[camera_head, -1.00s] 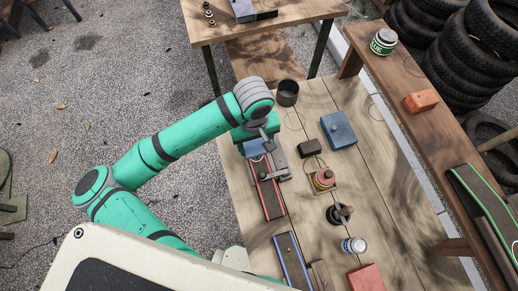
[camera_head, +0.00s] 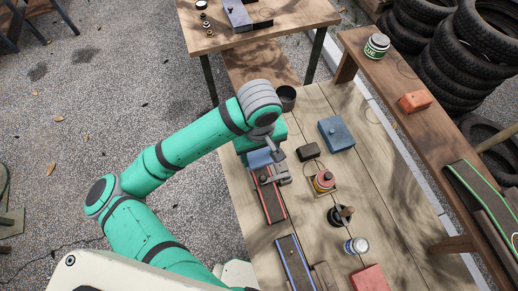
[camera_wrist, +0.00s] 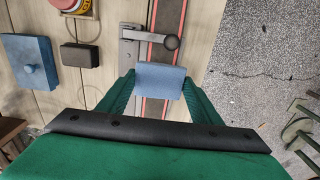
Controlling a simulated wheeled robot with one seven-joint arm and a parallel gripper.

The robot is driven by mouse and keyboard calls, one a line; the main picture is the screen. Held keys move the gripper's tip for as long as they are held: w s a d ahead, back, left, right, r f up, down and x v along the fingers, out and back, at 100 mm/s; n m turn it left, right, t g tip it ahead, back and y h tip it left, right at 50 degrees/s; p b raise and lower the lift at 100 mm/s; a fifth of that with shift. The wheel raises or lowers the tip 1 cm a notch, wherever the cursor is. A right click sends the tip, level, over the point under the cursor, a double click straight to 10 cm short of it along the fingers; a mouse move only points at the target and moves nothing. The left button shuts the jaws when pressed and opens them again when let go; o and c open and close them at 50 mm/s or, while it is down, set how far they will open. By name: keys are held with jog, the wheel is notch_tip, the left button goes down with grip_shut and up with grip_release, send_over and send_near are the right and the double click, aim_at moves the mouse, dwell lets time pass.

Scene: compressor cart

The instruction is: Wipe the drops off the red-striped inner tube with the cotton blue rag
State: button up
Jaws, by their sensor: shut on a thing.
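The red-striped inner tube (camera_head: 272,204) is a dark flat strip with red edges, lying on the wooden bench top. It also shows in the wrist view (camera_wrist: 170,16), running away under a grey metal clamp (camera_wrist: 140,32) with a round knob. My gripper (camera_head: 261,152) is over the far end of the tube. It is shut on the blue rag (camera_wrist: 160,80), a small folded pad held between the green fingers. The rag also shows in the head view (camera_head: 260,159). Whether it touches the tube I cannot tell. No drops can be made out; the rag and gripper hide part of the tube.
A blue-striped strip (camera_head: 293,262) lies nearer on the bench. A blue box (camera_head: 337,134), a dark block (camera_head: 308,151), a red-topped round thing (camera_head: 324,181), a black-handled tool (camera_head: 340,215) and a white-lidded jar (camera_head: 356,246) stand to the right. A dark cup (camera_head: 287,97) stands behind.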

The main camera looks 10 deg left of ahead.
jog(key=shift+s+r, duration=0.15)
jog(key=shift+r, duration=1.4)
